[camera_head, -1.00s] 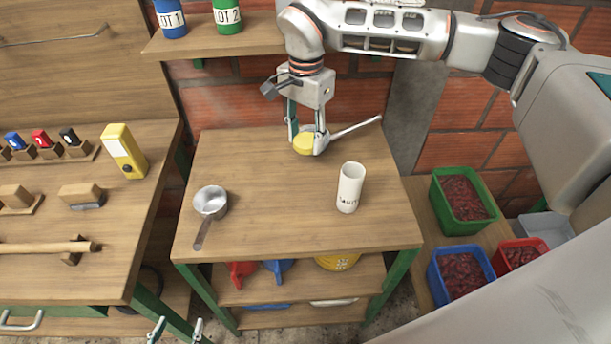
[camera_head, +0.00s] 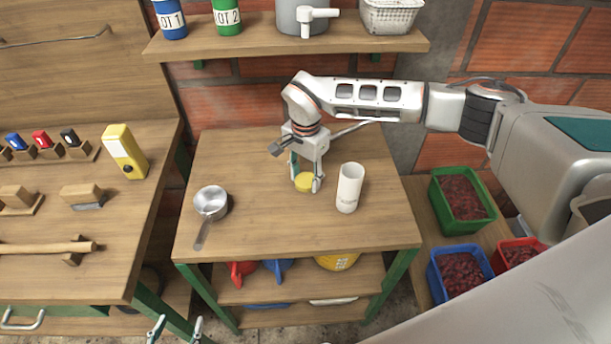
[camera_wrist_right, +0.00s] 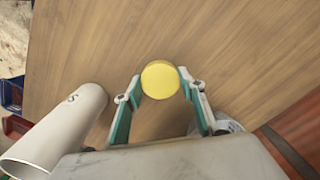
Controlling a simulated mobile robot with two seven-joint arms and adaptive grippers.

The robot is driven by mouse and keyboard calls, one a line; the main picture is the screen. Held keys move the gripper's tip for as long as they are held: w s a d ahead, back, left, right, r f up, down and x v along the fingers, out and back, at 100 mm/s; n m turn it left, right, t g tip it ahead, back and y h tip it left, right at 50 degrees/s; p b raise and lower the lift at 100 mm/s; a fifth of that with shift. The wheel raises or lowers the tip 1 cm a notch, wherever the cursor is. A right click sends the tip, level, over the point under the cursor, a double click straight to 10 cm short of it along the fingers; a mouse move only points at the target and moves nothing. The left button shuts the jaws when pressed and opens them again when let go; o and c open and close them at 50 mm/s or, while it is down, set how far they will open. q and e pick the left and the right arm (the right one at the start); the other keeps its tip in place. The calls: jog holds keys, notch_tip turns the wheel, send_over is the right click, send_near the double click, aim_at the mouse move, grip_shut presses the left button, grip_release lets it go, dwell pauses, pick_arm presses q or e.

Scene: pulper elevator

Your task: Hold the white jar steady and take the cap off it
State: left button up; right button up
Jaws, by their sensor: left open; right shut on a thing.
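The white jar (camera_head: 349,188) stands upright on the middle table, right of my right gripper, with no cap on its top. It also shows at the left of the right wrist view (camera_wrist_right: 58,130). The yellow cap (camera_head: 305,182) is between the fingers of my right gripper (camera_head: 305,185), low over the tabletop; I cannot tell whether it touches the wood. In the right wrist view the cap (camera_wrist_right: 160,79) sits between both fingertips. My left gripper (camera_head: 175,330) is open and empty at the bottom edge, away from the jar.
A metal saucepan (camera_head: 210,202) stands on the table's left side. Bins of red fruit (camera_head: 463,198) stand at the right. The table's front middle is clear.

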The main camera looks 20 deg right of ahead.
jog(key=o, duration=1.2)
